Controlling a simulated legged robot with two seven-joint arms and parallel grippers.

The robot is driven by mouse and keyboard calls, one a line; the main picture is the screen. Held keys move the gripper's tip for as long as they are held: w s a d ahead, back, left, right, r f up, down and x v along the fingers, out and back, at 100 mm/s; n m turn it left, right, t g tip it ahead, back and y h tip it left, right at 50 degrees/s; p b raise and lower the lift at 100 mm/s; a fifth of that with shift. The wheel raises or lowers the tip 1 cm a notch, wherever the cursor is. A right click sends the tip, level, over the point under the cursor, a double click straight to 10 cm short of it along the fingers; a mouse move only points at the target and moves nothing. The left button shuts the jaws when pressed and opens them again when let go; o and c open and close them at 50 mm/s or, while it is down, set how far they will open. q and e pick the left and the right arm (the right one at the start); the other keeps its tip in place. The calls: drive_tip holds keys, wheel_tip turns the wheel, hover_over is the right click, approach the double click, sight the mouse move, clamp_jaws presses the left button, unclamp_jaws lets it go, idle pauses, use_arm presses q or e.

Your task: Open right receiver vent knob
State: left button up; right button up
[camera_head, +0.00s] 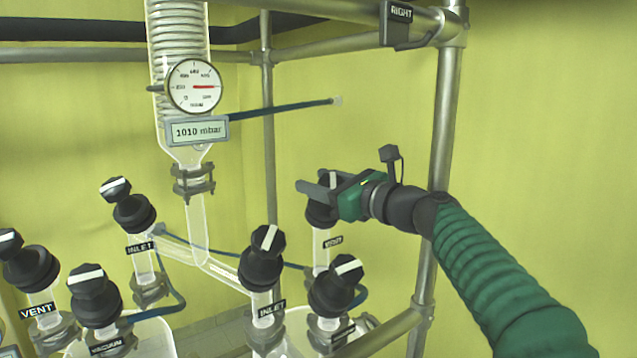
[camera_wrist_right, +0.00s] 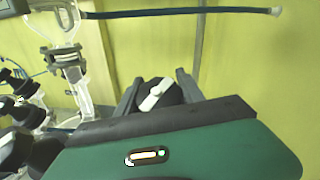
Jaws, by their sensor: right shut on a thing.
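The right receiver vent knob (camera_head: 323,213) is black with a white stripe and sits on a glass neck above a VENT label (camera_head: 333,242). My right gripper (camera_head: 318,187) reaches in from the right and is shut on this knob. Its fingers partly cover the knob in the head view. In the right wrist view the knob (camera_wrist_right: 158,94) shows between the two fingers (camera_wrist_right: 157,88), its white stripe slanting up to the right. My left gripper is not in view.
Close by stand an INLET knob (camera_head: 262,258) and another black knob (camera_head: 336,287). More knobs stand at left. A gauge (camera_head: 194,87) hangs on the glass column. A metal post (camera_head: 443,140) rises behind my right arm. The yellow wall right of it is clear.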

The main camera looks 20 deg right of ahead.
drive_tip(key=shift+r, duration=0.15)
drive_tip(key=o, duration=1.4)
drive_tip(key=shift+d, duration=0.1)
wheel_tip(320, 180, up, 3)
drive_tip(key=shift+w+f+p, duration=0.1)
drive_tip(key=shift+p, duration=0.75)
drive_tip(key=s+b, duration=0.2)
drive_tip(key=s, duration=0.1)
drive_tip(key=shift+s+a, duration=0.15)
drive_tip(key=shift+a, duration=0.2)
drive_tip(key=s+a+r+b, duration=0.2)
drive_tip(key=s+a, duration=0.1)
drive_tip(key=s, duration=0.9)
drive_tip(key=shift+s+a, duration=0.15)
